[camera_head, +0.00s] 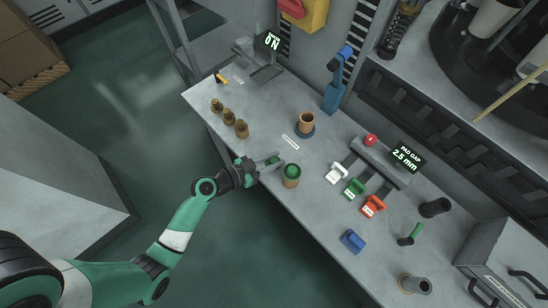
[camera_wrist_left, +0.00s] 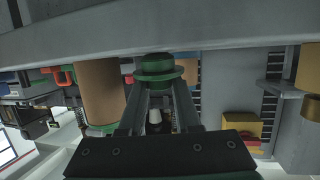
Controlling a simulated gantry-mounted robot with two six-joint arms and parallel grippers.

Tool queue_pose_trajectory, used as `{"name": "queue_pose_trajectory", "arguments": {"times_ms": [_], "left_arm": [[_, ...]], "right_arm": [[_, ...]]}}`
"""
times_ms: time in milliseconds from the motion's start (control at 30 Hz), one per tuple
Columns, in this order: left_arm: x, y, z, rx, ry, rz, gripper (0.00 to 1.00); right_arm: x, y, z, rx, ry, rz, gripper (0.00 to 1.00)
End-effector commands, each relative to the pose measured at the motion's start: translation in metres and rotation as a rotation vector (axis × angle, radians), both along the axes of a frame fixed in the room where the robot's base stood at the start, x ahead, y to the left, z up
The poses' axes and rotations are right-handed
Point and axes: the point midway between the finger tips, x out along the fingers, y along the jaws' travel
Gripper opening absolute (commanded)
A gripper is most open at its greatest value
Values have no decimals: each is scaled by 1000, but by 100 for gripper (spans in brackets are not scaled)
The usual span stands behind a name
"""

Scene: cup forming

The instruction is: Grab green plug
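The green plug (camera_wrist_left: 158,68) is at the tips of my left gripper's fingers in the left wrist view, with a wider flange around it. In the head view a small patch of the plug (camera_head: 273,160) shows between the fingers of my left gripper (camera_head: 271,163), just left of a brown cup (camera_head: 291,180) with green at its top. The left fingers (camera_wrist_left: 160,88) lie at either side of the plug; whether they press on it I cannot tell. My right gripper is not in view.
Several brass-coloured pieces (camera_head: 229,117) stand to the left on the grey table (camera_head: 185,93). Another brown cup (camera_head: 306,121) stands behind. White (camera_head: 337,173), green (camera_head: 355,187) and red (camera_head: 373,205) handled pieces, a blue block (camera_head: 352,241) and dark cylinders are to the right.

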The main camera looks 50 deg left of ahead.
Motion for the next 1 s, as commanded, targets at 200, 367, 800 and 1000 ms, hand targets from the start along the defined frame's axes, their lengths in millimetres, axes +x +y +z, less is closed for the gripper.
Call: {"name": "queue_pose_trajectory", "arguments": {"times_ms": [200,367,800,1000], "left_arm": [[0,0,-1,0,2,0,0],[0,0,-1,0,2,-1,0],[0,0,37,1,-1,0,0],[-30,-21,80,1,1,-2,0]], "right_arm": [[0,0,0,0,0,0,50],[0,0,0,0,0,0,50],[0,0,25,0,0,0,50],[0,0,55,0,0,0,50]]}}
